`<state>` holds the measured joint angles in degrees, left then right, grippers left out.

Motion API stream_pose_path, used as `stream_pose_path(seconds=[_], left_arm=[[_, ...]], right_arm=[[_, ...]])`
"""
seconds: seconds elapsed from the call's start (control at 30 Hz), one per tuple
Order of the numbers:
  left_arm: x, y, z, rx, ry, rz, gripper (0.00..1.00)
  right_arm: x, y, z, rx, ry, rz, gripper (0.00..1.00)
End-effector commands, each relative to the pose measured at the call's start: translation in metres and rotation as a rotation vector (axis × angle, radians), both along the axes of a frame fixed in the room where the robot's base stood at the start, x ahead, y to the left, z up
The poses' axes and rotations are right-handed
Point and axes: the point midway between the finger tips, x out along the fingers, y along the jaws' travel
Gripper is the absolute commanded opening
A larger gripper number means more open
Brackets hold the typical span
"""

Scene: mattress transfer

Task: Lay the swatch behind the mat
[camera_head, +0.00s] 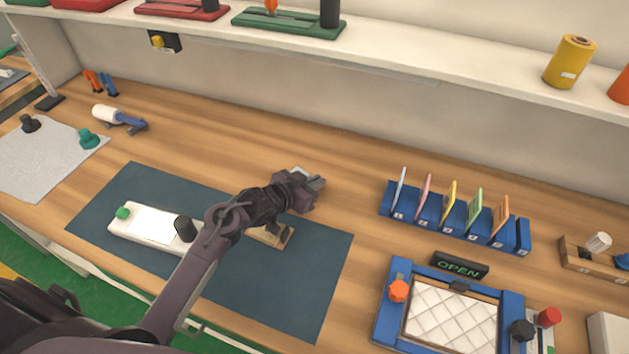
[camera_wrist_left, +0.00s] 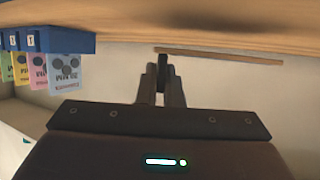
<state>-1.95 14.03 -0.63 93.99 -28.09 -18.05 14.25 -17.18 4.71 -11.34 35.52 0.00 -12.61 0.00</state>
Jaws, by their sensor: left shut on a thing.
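The dark blue-grey mat (camera_head: 318,290) lies flat on the wooden bench. My left gripper (camera_head: 316,184) is just past the mat's back edge, low over the bench. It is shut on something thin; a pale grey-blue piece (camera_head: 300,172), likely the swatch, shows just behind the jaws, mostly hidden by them. In the left wrist view the closed fingers (camera_wrist_left: 161,78) have a dark narrow shape between them. I cannot tell whether the held piece touches the bench. My right gripper is in neither view.
A blue rack (camera_head: 455,228) holds several coloured cards to the right. A white device (camera_head: 150,223) and a wooden block (camera_head: 275,235) are on the mat. A blue frame with a quilted pad (camera_head: 448,318) is at front right.

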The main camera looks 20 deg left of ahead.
Motion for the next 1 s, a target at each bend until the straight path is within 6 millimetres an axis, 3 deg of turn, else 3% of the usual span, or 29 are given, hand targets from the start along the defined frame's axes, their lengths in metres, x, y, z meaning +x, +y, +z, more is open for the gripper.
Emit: stream_pose_path(seconds=[0.5, 0.53, 0.67, 1.0], left_arm=[[0.0, 0.0, -0.012, 0.0, 0.0, 0.0, 0.0], [0.0, 0.0, -0.012, 0.0, 0.001, 0.0, 0.1], [0.0, 0.0, -0.013, 0.0, 0.002, -0.001, 0.27], [-0.001, 0.0, -0.011, 0.0, 0.005, 0.0, 0.28]], right_arm=[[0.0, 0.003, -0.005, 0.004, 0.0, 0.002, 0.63], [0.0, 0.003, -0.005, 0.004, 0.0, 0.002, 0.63], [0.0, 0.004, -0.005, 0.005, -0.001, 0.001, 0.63], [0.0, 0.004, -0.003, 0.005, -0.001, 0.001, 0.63]])
